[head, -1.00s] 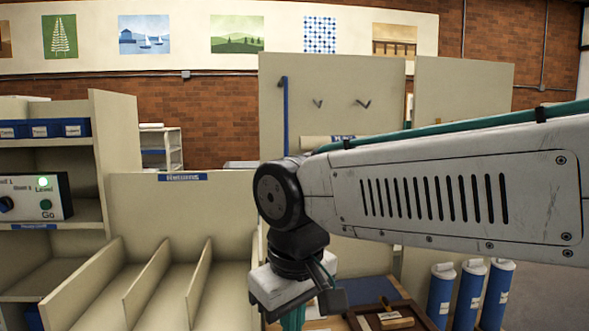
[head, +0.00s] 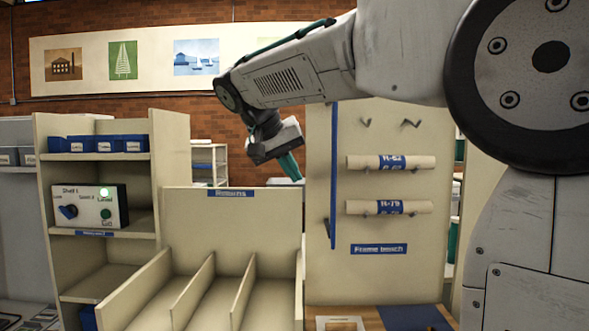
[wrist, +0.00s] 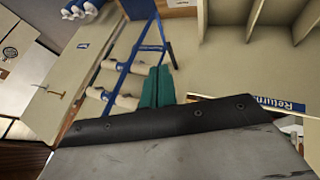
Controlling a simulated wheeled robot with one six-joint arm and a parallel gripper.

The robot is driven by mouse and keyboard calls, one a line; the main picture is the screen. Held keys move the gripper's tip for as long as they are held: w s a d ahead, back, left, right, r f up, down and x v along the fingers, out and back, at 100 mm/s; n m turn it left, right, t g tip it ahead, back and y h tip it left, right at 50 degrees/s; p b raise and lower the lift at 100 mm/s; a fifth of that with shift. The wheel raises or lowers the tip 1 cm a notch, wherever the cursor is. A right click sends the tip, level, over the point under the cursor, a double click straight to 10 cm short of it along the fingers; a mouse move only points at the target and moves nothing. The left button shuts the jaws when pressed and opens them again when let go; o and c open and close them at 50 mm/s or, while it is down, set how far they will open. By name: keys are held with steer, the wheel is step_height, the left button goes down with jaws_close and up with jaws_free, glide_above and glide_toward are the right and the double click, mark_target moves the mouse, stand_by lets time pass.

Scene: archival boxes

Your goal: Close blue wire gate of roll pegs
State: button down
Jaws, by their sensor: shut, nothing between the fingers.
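The blue wire gate (head: 333,175) shows as a thin vertical bar at the left side of the peg board (head: 430,235) in the head view. It is seen nearly edge-on and looks swung open, standing out from the board. In the wrist view the gate (wrist: 128,64) shows as a blue frame with crossbars. Roll R-62 (head: 360,162) and roll R-79 (head: 361,207) lie on pegs; the upper pegs (head: 411,124) are empty. My gripper (head: 292,167) has its teal fingers shut and empty, pointing down, left of the gate in the picture. Contact with the gate cannot be told.
The Returns rack (head: 235,193) with slanted dividers stands below and left of my gripper. A shelf unit (head: 172,150) with blue bins and a control box (head: 92,206) is farther left. The frame bench (head: 385,318) lies below the board.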

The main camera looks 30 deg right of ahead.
mark_target(334, 172)
steer(key=s+d+f, duration=0.1)
steer(key=d+f, duration=0.4)
steer(key=d, duration=0.2)
steer(key=shift+d+f, duration=0.15)
steer(key=shift+d, duration=0.05)
